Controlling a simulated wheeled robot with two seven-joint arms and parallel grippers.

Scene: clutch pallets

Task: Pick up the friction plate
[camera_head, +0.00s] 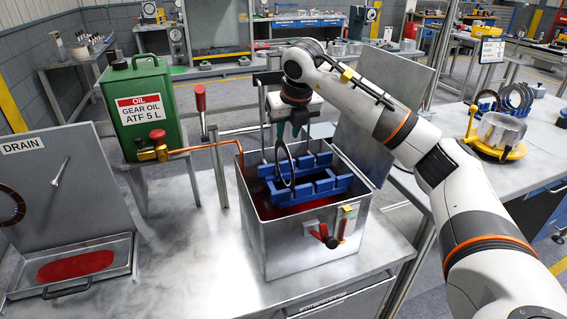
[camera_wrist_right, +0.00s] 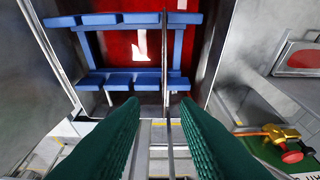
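The friction plate (camera_head: 283,163), a thin dark ring, stands upright at the blue slotted rack (camera_head: 324,186) in the metal oil tank (camera_head: 305,248). In the right wrist view the plate (camera_wrist_right: 165,60) is nearly edge-on, a thin upright line across the rack (camera_wrist_right: 120,80). My right gripper (camera_head: 288,130) points down at the plate's top. Its green fingers (camera_wrist_right: 163,104) are apart, one on each side of the plate's line, with gaps visible. The plate's lower part is hidden by the rack. My left gripper is not in view.
Red oil (camera_head: 300,208) lies in the tank. A green oil can (camera_head: 142,108) and a red-handled lever (camera_head: 201,98) stand left of it. A drain tray (camera_head: 110,268) is at far left. The right table holds several rings and a yellow fixture (camera_head: 490,146).

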